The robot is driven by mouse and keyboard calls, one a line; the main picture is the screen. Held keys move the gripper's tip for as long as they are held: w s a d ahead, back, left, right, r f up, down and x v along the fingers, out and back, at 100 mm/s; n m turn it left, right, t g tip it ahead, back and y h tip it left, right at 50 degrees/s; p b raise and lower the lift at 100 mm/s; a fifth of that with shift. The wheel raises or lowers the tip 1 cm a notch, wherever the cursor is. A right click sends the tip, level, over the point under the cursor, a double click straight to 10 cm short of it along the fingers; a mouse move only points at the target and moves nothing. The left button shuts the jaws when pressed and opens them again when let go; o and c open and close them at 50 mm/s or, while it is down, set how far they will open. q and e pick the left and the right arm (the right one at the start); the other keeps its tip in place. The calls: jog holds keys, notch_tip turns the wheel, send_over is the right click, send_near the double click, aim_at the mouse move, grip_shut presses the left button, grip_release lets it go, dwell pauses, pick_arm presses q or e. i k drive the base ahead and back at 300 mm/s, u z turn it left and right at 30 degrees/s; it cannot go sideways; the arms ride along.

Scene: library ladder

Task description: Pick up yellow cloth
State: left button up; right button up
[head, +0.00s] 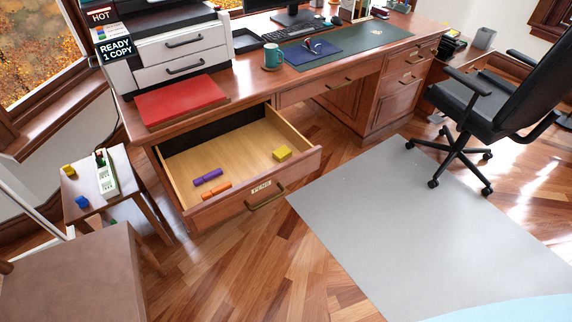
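No thing in view is plainly a yellow cloth. A small yellow block-like thing (282,154) lies in the open desk drawer (234,207), towards its right end. Another small yellow thing (68,170) sits on the low side table (112,163) at the left. Both are too small to tell whether either is cloth. Neither of my grippers shows in the head view.
The drawer, labelled PENS, sticks out from the wooden desk (240,85) and also holds purple (208,177) and orange (217,191) things. A red folder (180,99) lies above it. A black office chair (490,105) stands right. A bare grey mat (420,220) covers the floor.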

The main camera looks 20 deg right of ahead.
aim_at(281, 155)
jog(key=k, duration=0.25)
jog(key=z, duration=1.55)
jog(key=i, duration=1.35)
jog(key=u, duration=2.6)
